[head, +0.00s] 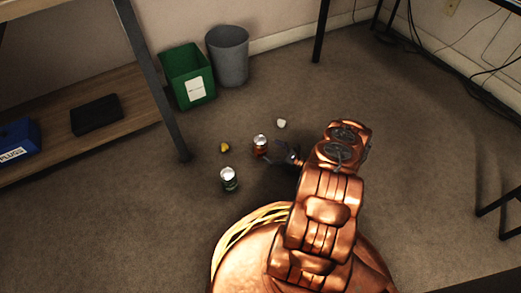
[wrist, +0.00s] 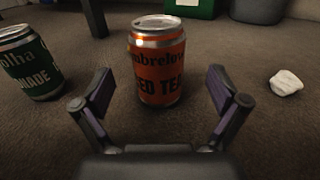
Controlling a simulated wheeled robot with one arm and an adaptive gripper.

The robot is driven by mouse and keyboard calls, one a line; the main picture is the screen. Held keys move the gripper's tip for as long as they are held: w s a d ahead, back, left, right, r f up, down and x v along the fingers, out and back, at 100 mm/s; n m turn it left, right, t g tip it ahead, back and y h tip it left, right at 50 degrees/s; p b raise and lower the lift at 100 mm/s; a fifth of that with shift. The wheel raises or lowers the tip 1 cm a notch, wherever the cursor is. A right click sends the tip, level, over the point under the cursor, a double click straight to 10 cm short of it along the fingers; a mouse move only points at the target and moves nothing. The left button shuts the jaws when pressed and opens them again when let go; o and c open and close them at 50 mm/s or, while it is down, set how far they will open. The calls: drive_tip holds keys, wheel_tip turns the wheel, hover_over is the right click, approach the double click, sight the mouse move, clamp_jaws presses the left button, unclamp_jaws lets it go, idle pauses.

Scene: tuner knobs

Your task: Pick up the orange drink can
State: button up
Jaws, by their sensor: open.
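The orange drink can (head: 260,146) stands upright on the carpet in the head view, just left of my gripper (head: 284,154). In the wrist view the orange can (wrist: 157,62) is centred, with dark "ED TEA" lettering and a silver top. It stands just beyond and between the two open fingers of my gripper (wrist: 161,88). The fingers are apart on its left and right sides, and nothing is held between them.
A green can (head: 229,180) stands left of the orange can, also in the wrist view (wrist: 31,66). A white lump (head: 281,123) and a yellow object (head: 224,147) lie nearby. A green bin (head: 178,85), a grey bin (head: 228,65) and a shelf leg (head: 160,95) stand behind.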

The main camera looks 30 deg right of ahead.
sight(260, 144)
drive_tip(key=shift+b+x, duration=1.5)
drive_tip(key=shift+x, duration=0.8)
drive_tip(key=shift+w+a+r, duration=0.25)
drive_tip(key=shift+w+r, duration=0.05)
drive_tip(key=shift+w, duration=0.1)
drive_tip(key=c, duration=0.9)
drive_tip(key=shift+r, duration=0.15)
